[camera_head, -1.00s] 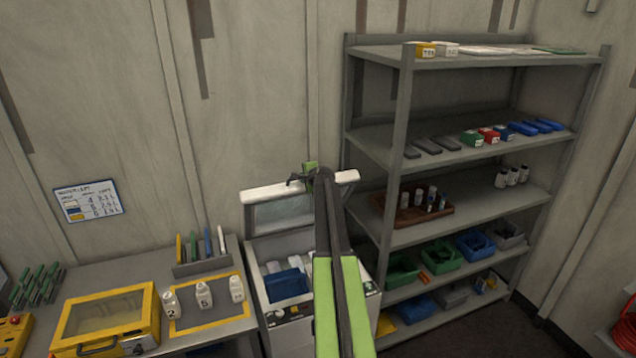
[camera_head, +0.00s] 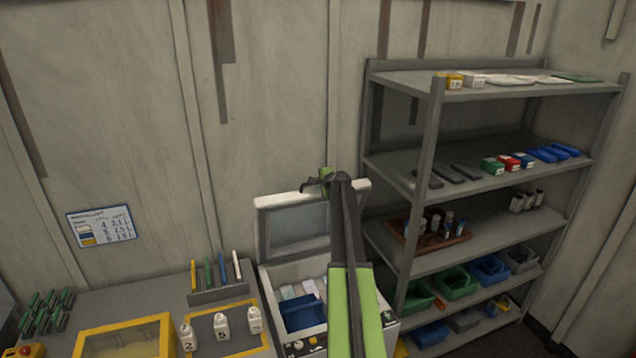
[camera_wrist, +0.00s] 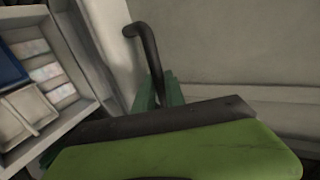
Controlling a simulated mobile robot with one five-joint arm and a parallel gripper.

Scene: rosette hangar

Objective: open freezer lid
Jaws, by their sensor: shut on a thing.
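The freezer (camera_head: 372,325) is a white chest beside the workbench. Its lid (camera_head: 292,230) stands raised and close to upright at the back, with a white rim and a grey inner panel. My gripper (camera_head: 325,183) is at the lid's top edge, shut on the dark lid handle, which also shows in the wrist view (camera_wrist: 147,50). My arm hides the right part of the lid and of the freezer. Inside the freezer are a blue bin (camera_head: 303,314) and pale packets (camera_head: 290,291).
A grey shelf unit (camera_head: 432,190) with bins and boxes stands close on the right. A workbench (camera_head: 140,290) on the left bears a yellow-framed case (camera_head: 125,338), white numbered bottles (camera_head: 222,325) and a pen rack (camera_head: 218,293). The wall is close behind the lid.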

